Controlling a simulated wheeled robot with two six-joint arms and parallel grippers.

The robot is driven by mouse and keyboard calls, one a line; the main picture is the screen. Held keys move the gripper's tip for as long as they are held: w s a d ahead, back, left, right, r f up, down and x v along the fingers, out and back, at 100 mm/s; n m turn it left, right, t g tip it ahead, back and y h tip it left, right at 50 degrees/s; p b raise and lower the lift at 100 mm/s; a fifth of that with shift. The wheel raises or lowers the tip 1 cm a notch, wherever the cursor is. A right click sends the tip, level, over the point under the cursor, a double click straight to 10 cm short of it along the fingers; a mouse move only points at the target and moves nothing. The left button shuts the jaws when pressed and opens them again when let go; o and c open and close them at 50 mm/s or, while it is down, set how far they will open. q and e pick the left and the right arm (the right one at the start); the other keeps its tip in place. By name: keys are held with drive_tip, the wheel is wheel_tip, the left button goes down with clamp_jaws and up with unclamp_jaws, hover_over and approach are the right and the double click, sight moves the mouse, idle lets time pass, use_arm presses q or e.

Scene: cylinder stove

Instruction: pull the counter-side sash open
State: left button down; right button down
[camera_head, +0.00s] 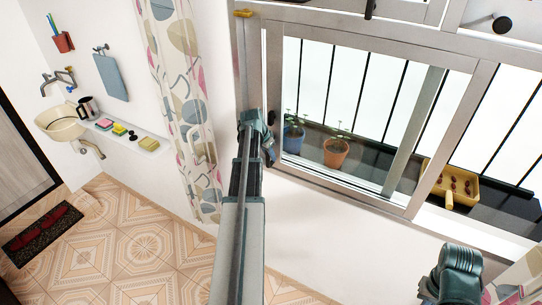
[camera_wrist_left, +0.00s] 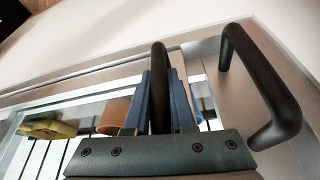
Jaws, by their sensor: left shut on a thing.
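A silver-framed sliding window fills the right of the head view; the stile of one sash (camera_head: 273,85) runs along its left side. My left arm reaches up the middle to this side, and its wrist (camera_head: 257,130) hides the place of contact. In the left wrist view, the blue fingers of my left gripper (camera_wrist_left: 161,82) are shut around a black bar handle (camera_wrist_left: 159,57). A second black bar handle (camera_wrist_left: 284,93) stands on the silver frame just right of the fingers. Which sash each handle belongs to is not clear.
Two plant pots, blue (camera_head: 294,138) and terracotta (camera_head: 336,153), and a yellow tray (camera_head: 435,175) stand along the window. A patterned curtain (camera_head: 187,90) hangs left of my arm. A basin (camera_head: 60,122) and narrow shelf (camera_head: 148,144) are further left. Tiled floor lies below.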

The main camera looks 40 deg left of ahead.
use_arm(q)
drive_tip(key=c, duration=0.8)
unclamp_jaws()
drive_tip(key=shift+o, duration=0.2)
drive_tip(key=p+v, duration=1.2)
drive_tip(key=v, duration=0.1)
drive_tip(key=shift+r+p, duration=0.4)
